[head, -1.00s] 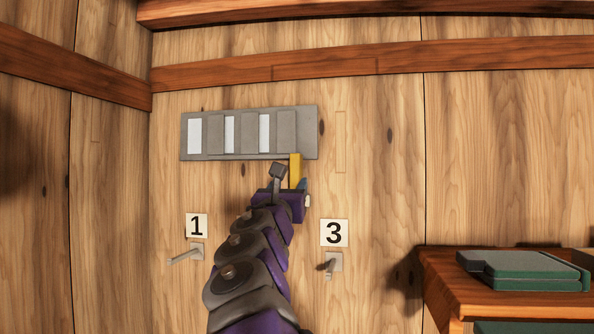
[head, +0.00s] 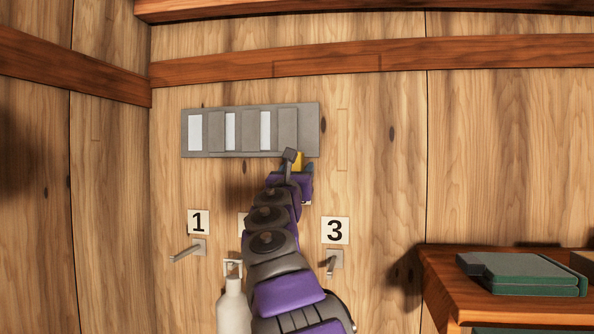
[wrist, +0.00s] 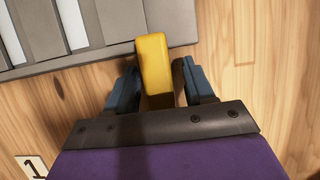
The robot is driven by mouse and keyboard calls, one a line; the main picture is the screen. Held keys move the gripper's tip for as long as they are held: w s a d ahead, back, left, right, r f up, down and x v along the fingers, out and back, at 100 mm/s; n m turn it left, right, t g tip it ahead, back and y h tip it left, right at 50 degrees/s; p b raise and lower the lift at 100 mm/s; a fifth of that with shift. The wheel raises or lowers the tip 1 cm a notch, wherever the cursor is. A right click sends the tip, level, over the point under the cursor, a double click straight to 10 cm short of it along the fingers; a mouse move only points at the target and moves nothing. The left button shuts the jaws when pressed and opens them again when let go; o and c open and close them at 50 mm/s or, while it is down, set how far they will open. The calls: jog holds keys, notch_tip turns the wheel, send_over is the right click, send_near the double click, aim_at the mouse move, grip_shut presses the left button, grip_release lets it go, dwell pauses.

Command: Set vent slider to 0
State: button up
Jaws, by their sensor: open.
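The vent (head: 201,112) is a grey panel on the wooden wall with grey slats and several white gaps between them. Its yellow handle (head: 298,158) is at the panel's lower right, partly hidden by my arm in the head view. In the wrist view the yellow handle (wrist: 153,62) stands between my two blue fingers, and part of the vent (wrist: 110,22) shows at the top left. My gripper (wrist: 157,82) is open around the handle, with a small gap visible on the right side. Contact on the left side is hard to tell.
Label 1 (head: 198,222) and label 3 (head: 335,230) are on the wall below, each above a hook. A white bottle (head: 233,308) hangs between them, beside my arm. A wooden shelf (head: 440,278) with green boxes (head: 520,272) stands at the lower right.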

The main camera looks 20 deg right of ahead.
jog(key=shift+a, duration=0.1)
jog(key=shift+c, duration=0.9)
grip_shut()
